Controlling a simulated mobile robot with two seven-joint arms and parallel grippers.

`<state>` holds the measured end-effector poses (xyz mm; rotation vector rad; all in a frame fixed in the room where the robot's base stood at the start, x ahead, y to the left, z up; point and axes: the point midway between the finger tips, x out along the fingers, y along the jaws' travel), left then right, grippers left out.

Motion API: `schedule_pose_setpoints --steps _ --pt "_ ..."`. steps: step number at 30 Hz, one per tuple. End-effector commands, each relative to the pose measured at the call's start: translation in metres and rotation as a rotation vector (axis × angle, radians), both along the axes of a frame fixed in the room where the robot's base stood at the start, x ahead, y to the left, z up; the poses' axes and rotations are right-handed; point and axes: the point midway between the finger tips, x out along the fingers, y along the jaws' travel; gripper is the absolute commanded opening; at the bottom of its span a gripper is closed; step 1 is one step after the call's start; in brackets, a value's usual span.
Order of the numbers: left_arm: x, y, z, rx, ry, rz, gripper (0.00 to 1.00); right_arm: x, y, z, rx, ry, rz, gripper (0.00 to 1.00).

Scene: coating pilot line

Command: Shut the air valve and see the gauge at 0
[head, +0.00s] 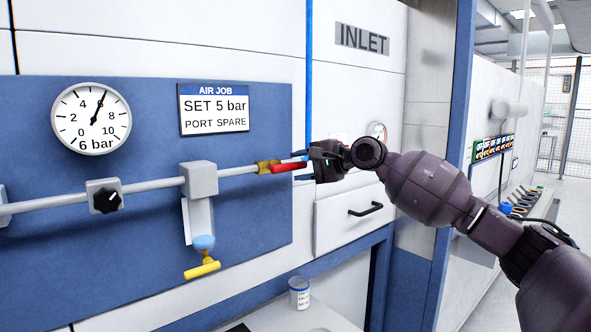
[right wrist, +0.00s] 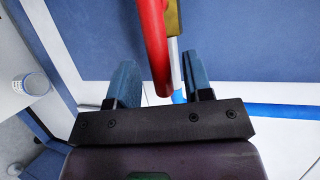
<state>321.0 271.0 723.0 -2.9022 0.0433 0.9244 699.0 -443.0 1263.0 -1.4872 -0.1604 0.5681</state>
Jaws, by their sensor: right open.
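The air valve has a brass body (head: 266,167) on the grey pipe and a red lever (head: 289,168) that lies roughly along the pipe, pointing right. My right gripper (head: 311,160) is open at the lever's free end. In the right wrist view the red lever (right wrist: 152,45) reaches down between the two blue fingers of the gripper (right wrist: 160,82), with gaps visible beside it. The round white gauge (head: 92,118) is on the blue panel at the left. Its needle points up and slightly right, near 6, and "6 bar" shows at its bottom. My left gripper is not in view.
A black knob (head: 104,196) and a grey block (head: 199,179) with a yellow-handled drain (head: 202,269) sit along the pipe. A sign (head: 214,108) reads "SET 5 bar". A drawer (head: 355,213) is behind my right gripper.

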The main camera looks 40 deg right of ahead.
Motion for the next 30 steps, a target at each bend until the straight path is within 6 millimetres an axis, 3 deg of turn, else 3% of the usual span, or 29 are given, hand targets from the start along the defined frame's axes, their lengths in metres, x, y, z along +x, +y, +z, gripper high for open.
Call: schedule_pose_setpoints --steps 6,16,25,30 --pt "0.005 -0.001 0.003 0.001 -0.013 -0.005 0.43 0.011 0.006 -0.003 -0.001 0.000 0.000 0.46" --pt "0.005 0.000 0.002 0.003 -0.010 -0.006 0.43 0.012 0.007 -0.003 -0.001 0.000 0.000 0.46" --pt "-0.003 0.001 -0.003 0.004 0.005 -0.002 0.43 0.012 0.007 -0.003 -0.001 0.000 0.000 0.02" --pt "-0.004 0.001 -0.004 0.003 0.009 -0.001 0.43 0.012 0.007 -0.003 -0.001 0.000 0.000 0.00"
